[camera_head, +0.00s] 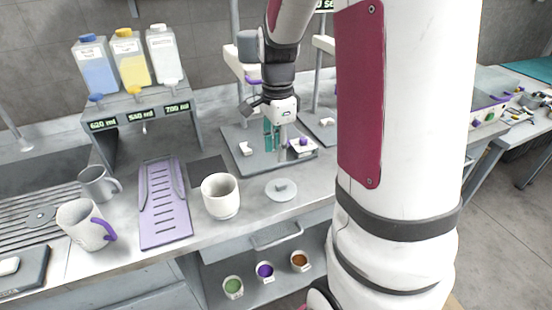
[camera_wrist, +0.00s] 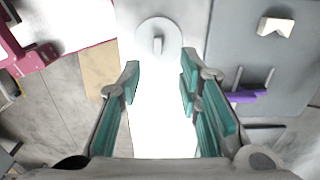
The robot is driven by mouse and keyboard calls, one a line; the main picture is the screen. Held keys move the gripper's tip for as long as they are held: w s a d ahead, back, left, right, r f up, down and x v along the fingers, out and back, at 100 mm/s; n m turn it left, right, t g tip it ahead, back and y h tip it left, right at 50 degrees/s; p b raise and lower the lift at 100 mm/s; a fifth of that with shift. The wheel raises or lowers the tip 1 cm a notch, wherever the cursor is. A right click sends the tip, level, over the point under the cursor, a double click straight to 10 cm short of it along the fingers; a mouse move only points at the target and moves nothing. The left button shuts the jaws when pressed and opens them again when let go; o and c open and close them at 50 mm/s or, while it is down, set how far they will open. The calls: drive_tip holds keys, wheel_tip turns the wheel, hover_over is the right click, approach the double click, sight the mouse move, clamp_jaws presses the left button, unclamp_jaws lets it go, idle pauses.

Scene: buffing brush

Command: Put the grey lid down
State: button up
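The grey lid (camera_head: 282,190) is a round, pale disc with a small upright knob. It lies flat on the counter near the front edge, to the right of a white cup (camera_head: 221,197). In the wrist view the lid (camera_wrist: 172,37) is at the top centre, beyond my fingertips. My gripper (camera_head: 273,137) is above the counter, behind the lid in the head view, over a grey base plate. In the wrist view my gripper (camera_wrist: 160,76) has its teal fingers wide apart with nothing between them.
The grey base plate (camera_head: 240,150) carries small white and purple parts. A lilac slotted tray (camera_head: 165,215), a mug with a purple handle (camera_head: 82,226) and a grey mug (camera_head: 97,184) stand to the left. Several bottles stand on a rack (camera_head: 140,105) at back left. An open drawer holds small coloured pots.

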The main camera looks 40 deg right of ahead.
drive_tip(key=s+a+r+n+t, duration=0.4)
drive_tip(key=s+a+r+n, duration=0.8)
drive_tip(key=s+a+n, duration=0.4)
drive_tip(key=n, duration=0.5)
drive_tip(key=shift+a+r+t, duration=0.15)
drive_tip(key=shift+a+t, duration=0.25)
